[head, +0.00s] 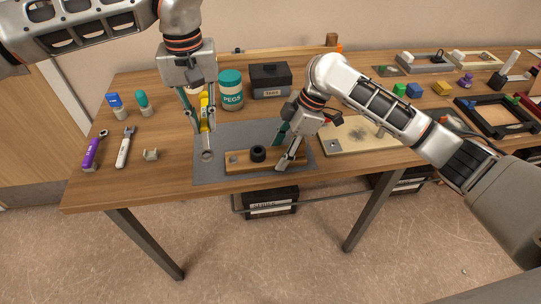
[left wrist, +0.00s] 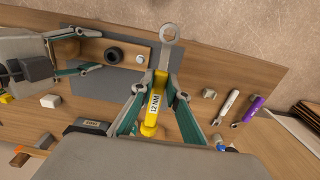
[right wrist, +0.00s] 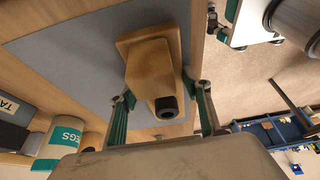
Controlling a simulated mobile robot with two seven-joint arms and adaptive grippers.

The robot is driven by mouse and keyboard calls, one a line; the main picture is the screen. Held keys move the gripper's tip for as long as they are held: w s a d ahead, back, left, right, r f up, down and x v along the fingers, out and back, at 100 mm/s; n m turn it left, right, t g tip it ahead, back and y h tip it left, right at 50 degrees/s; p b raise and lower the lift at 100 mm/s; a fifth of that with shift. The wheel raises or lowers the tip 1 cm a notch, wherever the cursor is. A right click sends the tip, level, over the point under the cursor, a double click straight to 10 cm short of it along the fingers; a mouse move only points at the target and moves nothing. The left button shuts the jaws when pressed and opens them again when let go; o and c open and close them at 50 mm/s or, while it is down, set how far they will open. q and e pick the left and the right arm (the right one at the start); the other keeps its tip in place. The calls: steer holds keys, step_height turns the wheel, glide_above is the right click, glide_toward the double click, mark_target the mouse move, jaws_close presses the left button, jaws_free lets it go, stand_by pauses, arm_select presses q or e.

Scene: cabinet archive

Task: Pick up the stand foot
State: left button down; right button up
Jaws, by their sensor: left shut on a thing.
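A wooden stand foot (head: 240,165) lies on the grey mat, with a black ring and a small grey bolt head on it. In the left wrist view its board (left wrist: 126,45) shows from above.
A pegs jar (head: 231,92) and a dark box (head: 270,82) stand behind the mat (head: 210,177). Several tools, including a purple-handled one (head: 92,153), lie at left. A pale board (head: 355,137) lies right of the mat, under my right arm.

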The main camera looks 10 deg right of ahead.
steer(key=c, duration=0.5)
steer(key=shift+c, duration=0.2)
step_height(320, 180, up, 10)
steer(key=shift+f, duration=4.8)
steer(key=shift+f, duration=0.2)
steer(key=o, duration=1.5)
steer(key=shift+d+r, duration=0.15)
steer(key=shift+r, duration=0.2)
